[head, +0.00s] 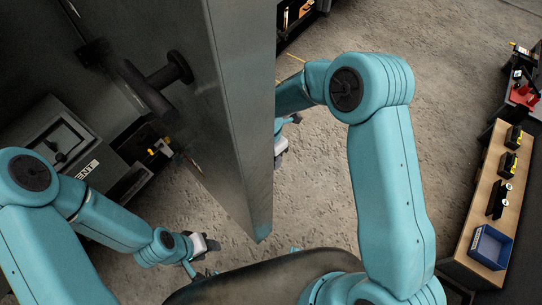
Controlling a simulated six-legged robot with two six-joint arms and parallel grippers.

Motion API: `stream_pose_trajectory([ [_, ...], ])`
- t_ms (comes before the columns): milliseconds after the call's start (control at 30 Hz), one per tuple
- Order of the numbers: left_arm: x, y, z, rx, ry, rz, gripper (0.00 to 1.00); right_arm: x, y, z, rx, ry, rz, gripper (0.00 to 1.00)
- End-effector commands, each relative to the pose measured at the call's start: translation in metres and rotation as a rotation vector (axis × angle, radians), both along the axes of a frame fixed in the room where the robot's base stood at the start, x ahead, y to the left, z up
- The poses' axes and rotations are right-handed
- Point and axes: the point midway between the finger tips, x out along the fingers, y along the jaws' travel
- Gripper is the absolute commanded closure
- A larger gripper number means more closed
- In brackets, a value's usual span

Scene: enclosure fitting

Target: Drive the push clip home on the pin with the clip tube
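My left arm reaches in from the left, and its gripper (198,264) is low in the head view, left of the foot of a tall grey panel (235,110). Its fingers are too small to show whether they are open or shut. My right arm reaches behind the panel's right edge. Its gripper (281,148) is partly hidden by that edge, and its fingers cannot be made out. A small yellow and black part (160,147) shows left of the panel, too small to identify. I cannot make out the push clip, the pin or the clip tube.
A black handle-like fitting (150,80) is on the panel's left side. A grey box (62,140) stands at the left. A wooden bench (478,228) at the right holds a blue tray (491,246) and several black items. Concrete floor (320,190) between is clear.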

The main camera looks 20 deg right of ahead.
Motion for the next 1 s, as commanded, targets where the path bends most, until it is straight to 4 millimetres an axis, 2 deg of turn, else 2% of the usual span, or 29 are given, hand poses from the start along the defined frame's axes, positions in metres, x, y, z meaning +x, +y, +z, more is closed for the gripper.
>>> stream_pose_trajectory([
  [1000, 0.0, 0.0, -0.002, 0.0, 0.0, 0.0, 0.53, -0.0036, 0.0086, 0.0003, 0.0, -0.001, 0.0, 0.97],
])
